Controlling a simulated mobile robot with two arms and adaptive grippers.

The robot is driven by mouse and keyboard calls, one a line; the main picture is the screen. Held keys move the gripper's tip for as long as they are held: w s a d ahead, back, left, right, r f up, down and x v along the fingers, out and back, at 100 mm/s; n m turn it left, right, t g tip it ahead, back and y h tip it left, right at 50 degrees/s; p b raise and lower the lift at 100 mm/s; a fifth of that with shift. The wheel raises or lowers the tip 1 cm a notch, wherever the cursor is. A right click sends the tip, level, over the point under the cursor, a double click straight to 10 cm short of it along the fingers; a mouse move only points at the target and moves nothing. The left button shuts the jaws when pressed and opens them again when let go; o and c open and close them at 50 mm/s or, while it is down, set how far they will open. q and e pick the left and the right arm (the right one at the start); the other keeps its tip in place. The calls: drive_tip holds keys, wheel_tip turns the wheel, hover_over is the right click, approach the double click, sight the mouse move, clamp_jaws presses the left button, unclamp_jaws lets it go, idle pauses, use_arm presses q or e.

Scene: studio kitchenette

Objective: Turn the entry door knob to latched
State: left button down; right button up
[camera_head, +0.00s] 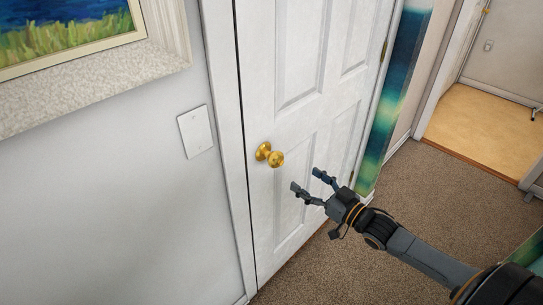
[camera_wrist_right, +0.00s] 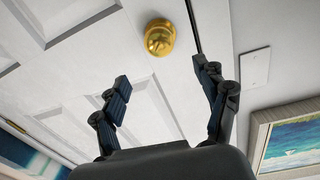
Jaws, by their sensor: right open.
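The entry door (camera_head: 300,110) is white and panelled, and it looks closed in its frame. Its round brass knob (camera_head: 270,155) sits near the door's left edge in the head view. The knob also shows at the top of the right wrist view (camera_wrist_right: 159,38). My right gripper (camera_head: 308,182) is open and empty, to the right of the knob and a little below it, apart from it. In the right wrist view its two fingers (camera_wrist_right: 164,83) point toward the door, with the knob beyond the tips. My left gripper is not in view.
A white wall plate (camera_head: 196,131) and a framed painting (camera_head: 95,70) are on the wall left of the door. A narrow blue-green panel (camera_head: 400,95) stands right of the door. Brown carpet (camera_head: 440,190) is clear at right, leading to an open doorway with a tan floor (camera_head: 485,125).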

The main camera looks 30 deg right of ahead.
sight(280, 162)
drive_tip(key=p+x, duration=0.1)
drive_tip(key=x, duration=1)
drive_tip(key=shift+w, duration=0.4)
drive_tip(key=shift+w+a, duration=0.2)
drive_tip(key=shift+w, duration=0.3)
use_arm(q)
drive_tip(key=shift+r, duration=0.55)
use_arm(e)
drive_tip(key=shift+c, duration=0.6)
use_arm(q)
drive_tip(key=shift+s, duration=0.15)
use_arm(e)
drive_tip(key=c, duration=1)
